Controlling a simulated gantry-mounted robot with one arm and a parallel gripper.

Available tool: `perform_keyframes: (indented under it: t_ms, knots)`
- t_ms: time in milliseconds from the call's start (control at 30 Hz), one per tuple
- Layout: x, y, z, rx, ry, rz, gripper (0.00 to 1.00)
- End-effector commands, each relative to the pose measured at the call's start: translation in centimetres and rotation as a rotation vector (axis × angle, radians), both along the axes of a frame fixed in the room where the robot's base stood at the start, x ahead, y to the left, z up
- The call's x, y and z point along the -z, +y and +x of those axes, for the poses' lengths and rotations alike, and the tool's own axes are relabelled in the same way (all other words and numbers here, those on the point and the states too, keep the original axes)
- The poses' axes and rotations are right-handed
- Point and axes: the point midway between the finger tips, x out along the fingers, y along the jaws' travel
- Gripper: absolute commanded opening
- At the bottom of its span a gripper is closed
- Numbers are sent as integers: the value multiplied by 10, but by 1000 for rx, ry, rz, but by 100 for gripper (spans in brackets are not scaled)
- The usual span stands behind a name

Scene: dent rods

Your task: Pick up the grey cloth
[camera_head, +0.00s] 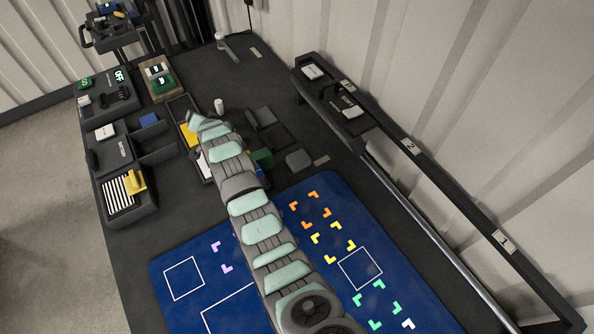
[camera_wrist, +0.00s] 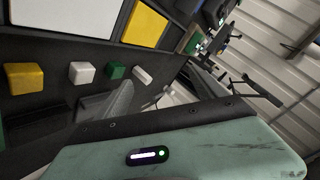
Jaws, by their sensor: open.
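No grey cloth can be made out for certain. A small grey block-like item (camera_head: 298,159) lies right of my arm in the head view, and a darker grey piece (camera_head: 264,117) lies above it; I cannot tell whether either is cloth. My gripper (camera_head: 194,124) is at the far end of my arm, over the trays near a yellow panel (camera_head: 188,136). Its fingers are small and partly hidden there. In the wrist view a grey tapered part, perhaps a finger, shows near the middle, with no held object visible.
A striped black-and-white cloth (camera_head: 119,194) with a yellow item (camera_head: 134,182) lies in the left tray. A blue mat (camera_head: 200,253) with coloured corner marks covers the near table. A dark rail (camera_head: 430,165) runs along the right. The wrist view shows yellow (camera_wrist: 25,77), white (camera_wrist: 82,72) and green (camera_wrist: 117,71) blocks.

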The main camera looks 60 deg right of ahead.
Motion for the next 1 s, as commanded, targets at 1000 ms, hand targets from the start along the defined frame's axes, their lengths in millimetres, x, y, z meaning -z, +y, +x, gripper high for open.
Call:
perform_keyframes:
  t_ms: [1000]
  knots:
    - [59,-78,-293,663,579,855,80]
